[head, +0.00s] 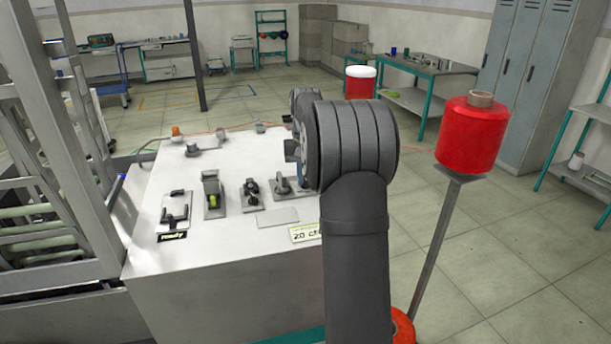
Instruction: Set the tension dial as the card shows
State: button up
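A pale card (304,233) lies at the front right of the grey bench top (245,232). Its print begins "20 c", and my arm hides its right end. A small black-knobbed fitting on a grey plate (252,193) may be the tension dial, but its scale and pointer are too small to read. A grey fitting with an upright part (283,186) stands just right of it. My arm blocks much of the bench's right side. A dark part (291,150) left of my arm, above the fittings, may be my gripper; its fingers cannot be made out.
A black lever fitting (175,213) with a "Ready" label and a grey bracket with a green part (212,192) stand at left. A blank grey plate (278,217) lies in front. A red thread cone (472,133) stands on a post at right. A metal frame (60,130) borders the left.

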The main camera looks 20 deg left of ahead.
grip_shut()
jog(key=shift+n, duration=0.3)
jog(key=n, duration=0.9)
jog(key=shift+a+r+n, duration=0.1)
jog(key=shift+n, duration=0.3)
jog(key=shift+o, duration=2.2)
grip_release()
notch_tip(320, 180, up, 17)
jog(key=shift+r, duration=0.15)
